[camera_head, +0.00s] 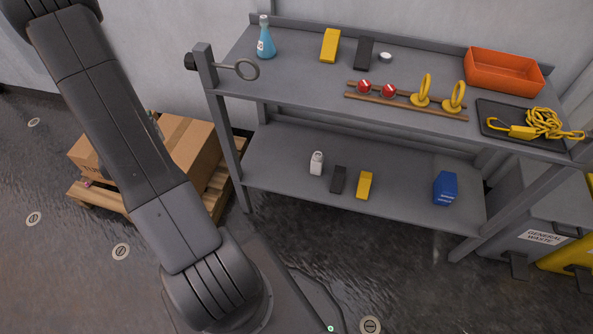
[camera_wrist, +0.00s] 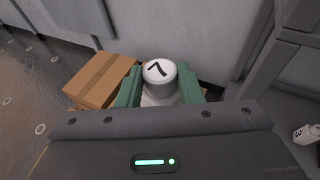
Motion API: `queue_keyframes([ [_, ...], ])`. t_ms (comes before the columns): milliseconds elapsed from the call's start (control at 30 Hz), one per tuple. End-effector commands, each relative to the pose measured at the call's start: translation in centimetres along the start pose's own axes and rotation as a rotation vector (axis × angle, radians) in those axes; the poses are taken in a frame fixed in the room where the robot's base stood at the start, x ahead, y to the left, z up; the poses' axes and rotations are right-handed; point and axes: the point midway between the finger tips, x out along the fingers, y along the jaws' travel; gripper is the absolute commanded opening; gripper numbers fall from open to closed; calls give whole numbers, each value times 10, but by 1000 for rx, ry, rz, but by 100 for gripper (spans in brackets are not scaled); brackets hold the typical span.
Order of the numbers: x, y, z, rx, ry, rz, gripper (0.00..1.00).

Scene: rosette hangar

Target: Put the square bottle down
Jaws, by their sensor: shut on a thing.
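My gripper (camera_wrist: 160,90), with green fingers, is shut on a bottle (camera_wrist: 159,73) in the wrist view. The bottle has a round whitish cap with a black mark on top, a grey neck and a pale body. Most of its body is hidden behind the gripper housing, so I cannot tell from this whether it is square. In the head view my arm rises to the upper left, and the gripper and held bottle are outside that picture.
A grey two-level shelf (camera_head: 262,180) stands ahead. Its lower level carries a small white bottle (camera_head: 317,163), dark and yellow blocks and a blue container (camera_head: 445,188), with bare room between. The upper level is fuller. Cardboard boxes (camera_head: 185,150) sit on a pallet at left.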

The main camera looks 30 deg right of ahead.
Motion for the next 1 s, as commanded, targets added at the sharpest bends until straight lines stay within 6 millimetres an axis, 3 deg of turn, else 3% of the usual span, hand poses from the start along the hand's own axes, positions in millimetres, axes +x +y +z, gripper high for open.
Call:
queue_keyframes([
  [33,7,0,-26,1,-1,-4,0],
  [700,52,-3,-188,25,-1,-83,0],
  [1000,66,-4,-240,32,-2,-112,0],
])
